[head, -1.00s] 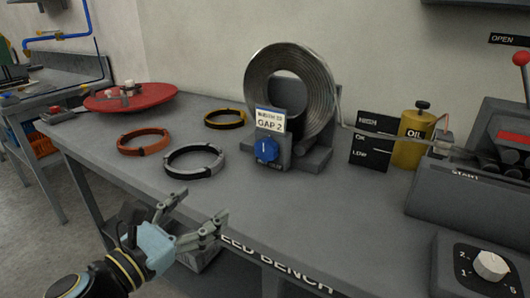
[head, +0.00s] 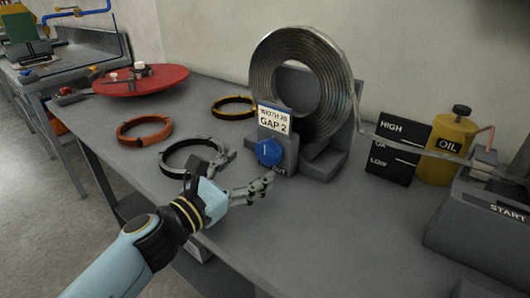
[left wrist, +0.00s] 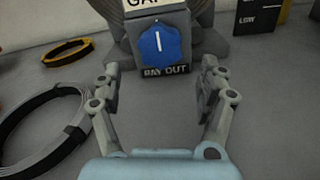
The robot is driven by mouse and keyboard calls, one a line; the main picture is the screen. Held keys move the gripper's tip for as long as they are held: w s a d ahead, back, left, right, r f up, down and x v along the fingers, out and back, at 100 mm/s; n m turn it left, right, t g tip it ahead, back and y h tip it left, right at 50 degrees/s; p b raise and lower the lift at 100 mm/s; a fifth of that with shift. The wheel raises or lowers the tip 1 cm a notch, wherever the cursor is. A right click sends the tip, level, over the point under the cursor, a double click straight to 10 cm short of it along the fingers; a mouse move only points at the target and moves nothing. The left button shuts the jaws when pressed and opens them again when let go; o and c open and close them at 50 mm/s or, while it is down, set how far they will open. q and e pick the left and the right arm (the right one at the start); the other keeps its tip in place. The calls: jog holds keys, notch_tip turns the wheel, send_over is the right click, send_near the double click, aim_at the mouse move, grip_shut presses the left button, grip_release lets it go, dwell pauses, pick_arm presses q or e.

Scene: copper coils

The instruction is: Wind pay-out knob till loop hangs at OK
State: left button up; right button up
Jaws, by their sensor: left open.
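The blue pay-out knob (head: 269,152) is on the front of the grey coil stand, with a white pointer line. In the left wrist view the knob (left wrist: 160,46) is straight ahead, above the words PAY OUT, its line nearly upright. My left gripper (head: 248,172) is open and empty, in front of and below the knob, not touching it; in the left wrist view its fingers (left wrist: 158,85) are spread to either side. The metal coil (head: 262,85) stands on the holder. Its strip (head: 410,148) runs right past the level board (head: 395,150) marked HIGH, OK and LOW, near OK. My right gripper is not in view.
A black-and-white ring (head: 170,160), an orange ring (head: 145,131) and a yellow-black ring (head: 234,106) lie left of the stand. A red disc (head: 165,80) is farther left. An OIL can (head: 447,140) and a START machine (head: 490,225) are at right. The bench front is clear.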

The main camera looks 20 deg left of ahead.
aim_at(264, 158)
pick_arm(q)
jog(key=x, duration=0.4)
jog(key=shift+w+d, duration=0.1)
jog(key=shift+w, duration=0.15)
jog(key=shift+w+d, duration=0.2)
jog(key=shift+w, duration=0.35)
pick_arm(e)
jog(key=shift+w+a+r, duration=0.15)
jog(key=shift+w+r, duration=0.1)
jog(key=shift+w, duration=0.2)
pick_arm(q)
jog(key=c, duration=1.2)
jog(key=shift+f, duration=0.1)
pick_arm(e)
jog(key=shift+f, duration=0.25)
